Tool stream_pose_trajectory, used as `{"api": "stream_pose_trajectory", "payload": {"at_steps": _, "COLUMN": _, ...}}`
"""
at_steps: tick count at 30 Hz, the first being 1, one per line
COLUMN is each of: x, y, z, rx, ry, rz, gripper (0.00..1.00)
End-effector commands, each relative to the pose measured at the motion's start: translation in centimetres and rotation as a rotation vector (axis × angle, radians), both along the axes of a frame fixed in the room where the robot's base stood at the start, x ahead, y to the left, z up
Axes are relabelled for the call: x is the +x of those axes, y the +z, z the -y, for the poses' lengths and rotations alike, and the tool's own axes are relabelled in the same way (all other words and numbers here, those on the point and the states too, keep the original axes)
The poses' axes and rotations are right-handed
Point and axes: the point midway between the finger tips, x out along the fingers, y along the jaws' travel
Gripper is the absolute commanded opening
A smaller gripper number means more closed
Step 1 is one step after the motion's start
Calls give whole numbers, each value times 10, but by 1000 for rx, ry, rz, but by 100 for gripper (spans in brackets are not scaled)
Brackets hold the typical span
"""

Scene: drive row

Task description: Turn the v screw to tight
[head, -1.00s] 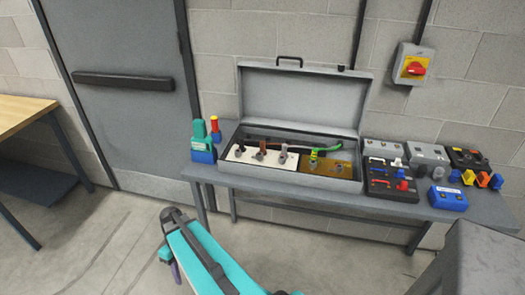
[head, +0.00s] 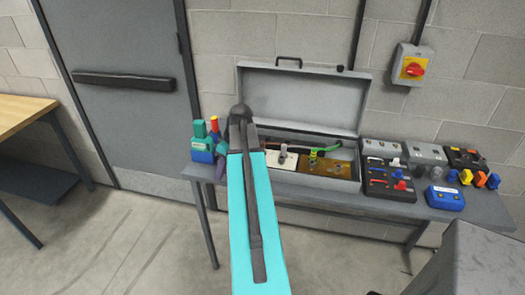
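An open grey case (head: 310,100) on the bench holds a white terminal board (head: 290,160) and a brass-coloured plate (head: 325,168). One grey-sleeved terminal (head: 283,155) shows on the white board. A terminal with a yellow-green sleeve (head: 313,158) stands on the brass plate. The other white-board terminals are hidden behind my teal arm. I cannot read any letters, so I cannot tell which screw is the v screw; it may be among the hidden ones.
Left of the case stand a teal and blue item (head: 202,142) and a red-topped one (head: 214,126), close to my arm. A red rotary switch (head: 413,69) is on the wall.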

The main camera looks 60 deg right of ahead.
Motion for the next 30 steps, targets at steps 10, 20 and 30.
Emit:
{"api": "stream_pose_trajectory", "payload": {"at_steps": 10, "x": -82, "y": 99, "z": 101, "rx": -109, "ry": -163, "rz": 86, "gripper": 31}}
{"api": "stream_pose_trajectory", "payload": {"at_steps": 20, "x": -132, "y": 147, "z": 139, "rx": -167, "ry": -239, "rz": 119, "gripper": 31}}
{"api": "stream_pose_trajectory", "payload": {"at_steps": 30, "x": -134, "y": 149, "z": 140, "rx": -169, "ry": -242, "rz": 119, "gripper": 31}}
